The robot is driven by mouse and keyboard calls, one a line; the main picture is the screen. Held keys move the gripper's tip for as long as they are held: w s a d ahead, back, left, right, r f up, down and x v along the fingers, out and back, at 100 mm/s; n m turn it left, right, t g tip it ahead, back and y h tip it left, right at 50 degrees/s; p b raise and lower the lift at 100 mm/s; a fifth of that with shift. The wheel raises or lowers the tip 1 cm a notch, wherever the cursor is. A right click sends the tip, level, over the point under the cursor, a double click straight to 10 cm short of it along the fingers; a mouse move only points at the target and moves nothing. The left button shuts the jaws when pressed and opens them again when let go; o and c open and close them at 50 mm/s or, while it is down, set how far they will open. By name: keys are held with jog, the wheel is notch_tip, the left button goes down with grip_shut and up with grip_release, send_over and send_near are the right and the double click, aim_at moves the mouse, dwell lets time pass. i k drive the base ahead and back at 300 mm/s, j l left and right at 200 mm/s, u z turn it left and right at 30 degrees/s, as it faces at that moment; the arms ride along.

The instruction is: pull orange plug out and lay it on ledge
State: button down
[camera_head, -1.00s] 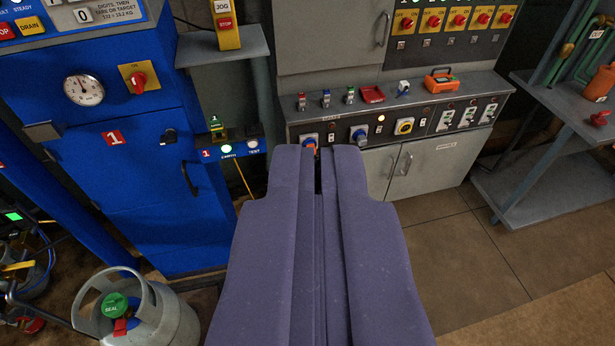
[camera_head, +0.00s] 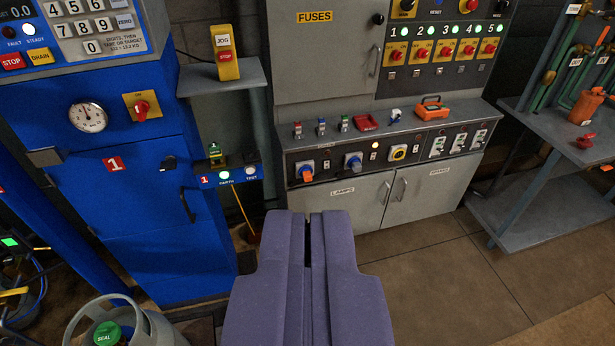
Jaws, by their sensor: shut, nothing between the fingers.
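The orange plug (camera_head: 307,174) sits in the leftmost socket on the front panel of the grey cabinet, with a pale surround behind it. The ledge (camera_head: 385,123) is the grey top of that panel and holds several small items. My gripper (camera_head: 308,214) is shut and empty. Its purple fingers point toward the cabinet, and their tips show below the plug in the picture, apart from it. Nothing hides the plug.
On the ledge stand small red, blue and green items, a red tray (camera_head: 366,122) and an orange box (camera_head: 432,108). A blue machine (camera_head: 130,170) is at left. A grey shelf unit (camera_head: 560,130) is at right. Floor between is clear.

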aim_at(306, 172)
jog(key=i+l+u, duration=0.1)
jog(key=u, duration=0.4)
jog(key=i+l+u, duration=0.15)
jog(key=u, duration=0.3)
jog(key=l+u, duration=0.2)
jog(key=u, duration=0.3)
jog(key=i+l+u, duration=0.1)
jog(key=l+u, duration=0.15)
jog(key=u, duration=0.2)
jog(key=l+u, duration=0.15)
jog(key=l, duration=0.35)
jog(key=l+u, duration=0.1)
jog(key=l, duration=0.45)
jog(key=l+u, duration=0.15)
jog(key=l, duration=0.35)
jog(key=l+u, duration=0.15)
jog(key=l, duration=0.4)
jog(key=k+l+u, duration=0.1)
jog(key=l, duration=0.4)
jog(key=k+l+u, duration=0.15)
jog(key=l, duration=0.3)
jog(key=k+l+u, duration=0.15)
jog(key=l, duration=0.35)
jog(key=k+l, duration=0.1)
jog(key=l, duration=0.65)
jog(key=k, duration=0.05)
